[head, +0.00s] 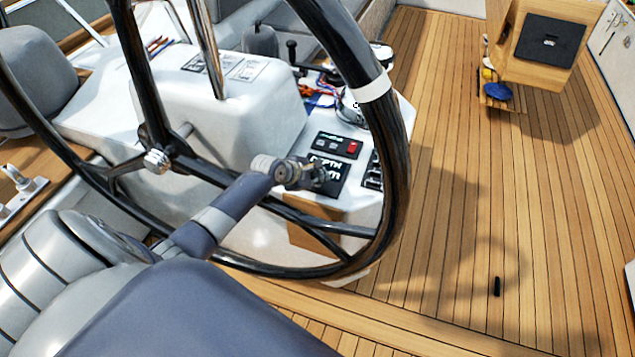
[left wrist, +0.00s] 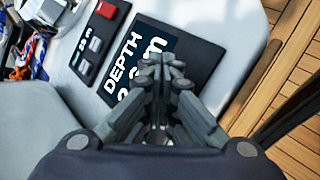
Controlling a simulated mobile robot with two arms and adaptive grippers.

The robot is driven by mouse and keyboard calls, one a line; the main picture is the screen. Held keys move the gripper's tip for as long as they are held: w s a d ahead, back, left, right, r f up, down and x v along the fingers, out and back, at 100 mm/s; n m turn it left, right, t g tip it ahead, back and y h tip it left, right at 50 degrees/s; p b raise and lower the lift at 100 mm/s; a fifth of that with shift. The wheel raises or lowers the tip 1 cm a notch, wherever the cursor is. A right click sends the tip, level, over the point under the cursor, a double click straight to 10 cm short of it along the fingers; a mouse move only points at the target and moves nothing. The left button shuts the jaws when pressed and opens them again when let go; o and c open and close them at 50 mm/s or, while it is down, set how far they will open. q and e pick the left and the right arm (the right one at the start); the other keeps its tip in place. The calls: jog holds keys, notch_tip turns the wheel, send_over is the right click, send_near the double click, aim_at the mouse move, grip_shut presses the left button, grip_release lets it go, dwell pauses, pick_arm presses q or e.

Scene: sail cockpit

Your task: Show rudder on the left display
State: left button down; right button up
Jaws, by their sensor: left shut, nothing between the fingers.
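My left gripper (head: 322,176) is shut and empty. It reaches through the steering wheel and is over a dark display on the white console. In the left wrist view the gripper (left wrist: 162,62) covers the lower part of this display (left wrist: 118,92). The display reads "DEPTH", with a partly hidden figure and "m" below. I cannot tell whether the fingertips touch it. Beside it is a small dark panel (left wrist: 98,42) with a red button and two grey buttons; it also shows in the head view (head: 328,142). My right gripper is not in view.
The black steering wheel (head: 398,150) rings my left arm. Another dark panel (head: 373,168) is at the console's right edge. Coloured ropes (head: 312,92) and a winch lie behind. The wooden deck (head: 450,200) at the right is mostly clear, with a small black object (head: 497,287).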

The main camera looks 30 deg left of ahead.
aim_at(319, 185)
pick_arm(q)
jog(key=shift+f, duration=0.35)
dwell(0.5)
jog(key=shift+r+p, duration=0.9)
jog(key=shift+p, duration=0.2)
notch_tip(319, 185, up, 5)
jog(key=p, duration=0.6)
dwell(0.6)
dwell(1.0)
